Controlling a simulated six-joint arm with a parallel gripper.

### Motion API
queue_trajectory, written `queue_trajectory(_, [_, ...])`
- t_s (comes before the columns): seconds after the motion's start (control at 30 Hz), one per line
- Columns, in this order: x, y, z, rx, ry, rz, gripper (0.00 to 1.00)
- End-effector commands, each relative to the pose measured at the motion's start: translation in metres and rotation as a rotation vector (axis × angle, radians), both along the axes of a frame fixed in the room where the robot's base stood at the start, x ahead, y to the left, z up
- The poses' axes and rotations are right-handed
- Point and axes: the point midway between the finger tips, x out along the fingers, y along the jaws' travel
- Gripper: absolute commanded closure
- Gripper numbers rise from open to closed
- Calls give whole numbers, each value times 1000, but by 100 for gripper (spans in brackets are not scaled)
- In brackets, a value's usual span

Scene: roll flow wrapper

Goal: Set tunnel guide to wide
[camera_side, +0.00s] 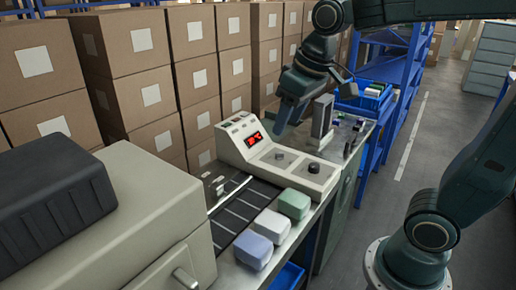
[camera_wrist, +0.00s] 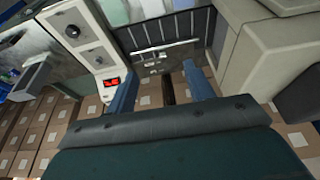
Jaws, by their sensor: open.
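The panel carries a red display (camera_side: 254,139), a dark knob (camera_side: 280,156) and another knob (camera_side: 314,168). Green, white and blue packs (camera_side: 293,204) sit beside the belt. A large cream machine housing (camera_side: 130,200) stands at left. Stacked cartons (camera_side: 152,95) line the back.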

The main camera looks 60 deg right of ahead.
Motion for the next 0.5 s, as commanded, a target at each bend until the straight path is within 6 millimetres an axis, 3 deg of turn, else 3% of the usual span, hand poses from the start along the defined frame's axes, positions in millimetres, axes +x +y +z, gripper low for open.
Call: queue_trajectory(0.5, [115,-6,-33,0,139,-1,47])
